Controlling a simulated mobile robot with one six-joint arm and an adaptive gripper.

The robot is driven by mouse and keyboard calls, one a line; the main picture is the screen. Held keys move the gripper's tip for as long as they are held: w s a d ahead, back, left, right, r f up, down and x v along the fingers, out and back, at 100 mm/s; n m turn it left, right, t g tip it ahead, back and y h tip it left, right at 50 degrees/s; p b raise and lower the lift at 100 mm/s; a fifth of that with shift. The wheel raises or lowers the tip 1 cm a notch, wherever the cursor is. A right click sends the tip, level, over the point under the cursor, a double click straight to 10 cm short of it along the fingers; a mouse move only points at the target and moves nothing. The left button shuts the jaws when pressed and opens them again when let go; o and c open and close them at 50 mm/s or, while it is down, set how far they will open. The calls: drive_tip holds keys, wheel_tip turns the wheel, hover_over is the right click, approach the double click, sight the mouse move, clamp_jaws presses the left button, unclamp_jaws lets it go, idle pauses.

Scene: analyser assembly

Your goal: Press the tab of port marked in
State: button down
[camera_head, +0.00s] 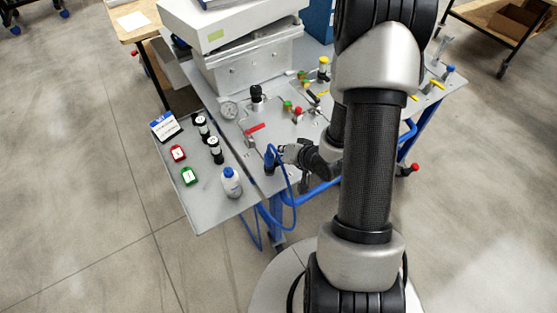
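A grey work panel (262,180) on a blue-framed cart carries fittings, valves and a gauge. A blue fitting (270,154) with a blue hose (292,190) stands near the panel's front edge. I cannot read any port mark, so I cannot tell which port is the one marked in. No tab can be made out. My gripper (283,154) is small in view, at the right side of the blue fitting. I cannot tell whether it touches the fitting or whether its fingers are open or shut. My arm hides part of the panel to the right.
A red-handled valve (255,128), a round gauge (229,110) and a dark knob (256,92) sit behind the fitting. A white-grey box (235,40) stands at the back.

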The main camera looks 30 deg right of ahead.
drive_tip(key=shift+r+p, duration=0.8)
drive_tip(key=shift+r, duration=0.1)
drive_tip(key=shift+r, duration=0.1)
wheel_tip(320, 180, up, 5)
drive_tip(key=p, duration=0.4)
drive_tip(key=shift+p, duration=0.3)
idle(0.5)
